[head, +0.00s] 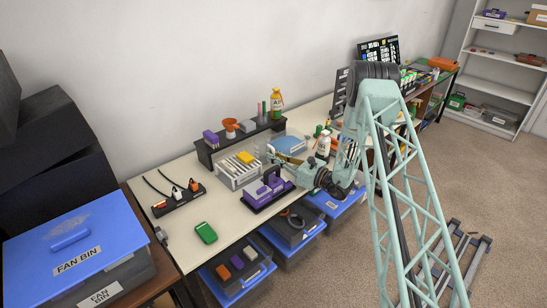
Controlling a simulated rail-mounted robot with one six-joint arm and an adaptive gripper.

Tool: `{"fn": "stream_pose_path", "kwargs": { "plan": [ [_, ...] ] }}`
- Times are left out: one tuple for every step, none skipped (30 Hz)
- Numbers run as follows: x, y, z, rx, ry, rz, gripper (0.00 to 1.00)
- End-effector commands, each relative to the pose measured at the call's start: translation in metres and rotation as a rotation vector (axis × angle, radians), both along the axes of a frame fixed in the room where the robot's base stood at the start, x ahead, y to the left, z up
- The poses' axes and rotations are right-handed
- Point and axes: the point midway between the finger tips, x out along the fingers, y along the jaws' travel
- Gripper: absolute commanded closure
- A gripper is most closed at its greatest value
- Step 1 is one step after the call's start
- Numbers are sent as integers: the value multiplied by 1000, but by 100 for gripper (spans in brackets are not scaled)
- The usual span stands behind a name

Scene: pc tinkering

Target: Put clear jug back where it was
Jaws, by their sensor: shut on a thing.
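My gripper (275,155) reaches left over the middle of the workbench, its jaws shut on a small, pale see-through thing that looks like the clear jug (266,149). The jug is small in this view and partly hidden by the jaws. I cannot tell whether its base touches the bench or hangs just above it.
A white slotted tray with a yellow block (246,158) is to the left of the jaws, and a purple rack (267,190) is in front. A translucent blue box (291,144) is behind. A dark shelf (247,137) holds an orange funnel and a yellow bottle (276,104). The front-left bench is mostly free around a green case (206,233).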

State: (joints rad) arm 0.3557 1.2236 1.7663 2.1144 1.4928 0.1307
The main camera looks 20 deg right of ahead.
Motion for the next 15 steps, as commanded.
{"fn": "stream_pose_path", "kwargs": {
  "plan": [
    [0, 0, -2, 0, 0, 0, 100],
    [0, 0, -2, 0, 0, 0, 92],
    [0, 0, -1, 0, 0, 0, 88],
    [0, 0, -1, 0, 0, 0, 85],
    [0, 0, -1, 0, 0, 0, 82],
    [0, 0, -1, 0, 0, 0, 79],
    [0, 0, -1, 0, 0, 0, 79],
    [0, 0, -1, 0, 0, 0, 79],
    [0, 0, -1, 0, 0, 0, 79],
    [0, 0, -1, 0, 0, 0, 79],
    [0, 0, -1, 0, 0, 0, 79],
    [0, 0, -1, 0, 0, 0, 79],
    [0, 0, -1, 0, 0, 0, 79],
    [0, 0, -1, 0, 0, 0, 79],
    [0, 0, -1, 0, 0, 0, 79]
  ]
}}
